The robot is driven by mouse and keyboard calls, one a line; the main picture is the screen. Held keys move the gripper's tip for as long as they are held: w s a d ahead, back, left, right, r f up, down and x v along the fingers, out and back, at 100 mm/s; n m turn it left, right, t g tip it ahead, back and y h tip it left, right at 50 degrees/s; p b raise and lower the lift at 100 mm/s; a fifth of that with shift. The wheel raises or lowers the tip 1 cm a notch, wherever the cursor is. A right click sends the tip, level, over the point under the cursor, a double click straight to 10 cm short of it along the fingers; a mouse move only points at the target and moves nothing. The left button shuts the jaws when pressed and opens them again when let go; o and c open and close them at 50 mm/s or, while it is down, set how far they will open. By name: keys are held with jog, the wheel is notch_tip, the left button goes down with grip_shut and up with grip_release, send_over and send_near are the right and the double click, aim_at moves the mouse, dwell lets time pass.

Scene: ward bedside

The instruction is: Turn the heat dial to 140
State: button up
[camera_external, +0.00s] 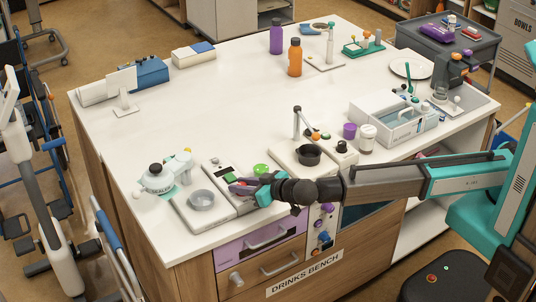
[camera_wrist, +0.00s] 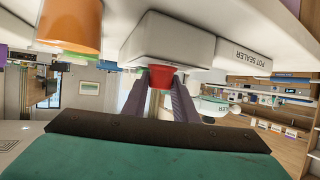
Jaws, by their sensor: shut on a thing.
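I see no scale numbers or pointer, so the dial's setting cannot be read.
The bench middle (camera_external: 205,105) is clear.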

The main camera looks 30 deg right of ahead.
jog(key=shift+a+f+m+h+b, duration=0.1)
jog(key=shift+m+h+b, duration=0.3)
jog(key=shift+b, duration=0.5)
jog(key=shift+t, duration=0.3)
jog(key=o, duration=1)
jog(key=shift+o, duration=0.2)
jog(key=shift+s, duration=0.1)
jog(key=b+v, duration=0.2)
jog(key=v, duration=1.1)
jog(key=shift+s+r, duration=0.25)
jog(key=shift+r, duration=0.15)
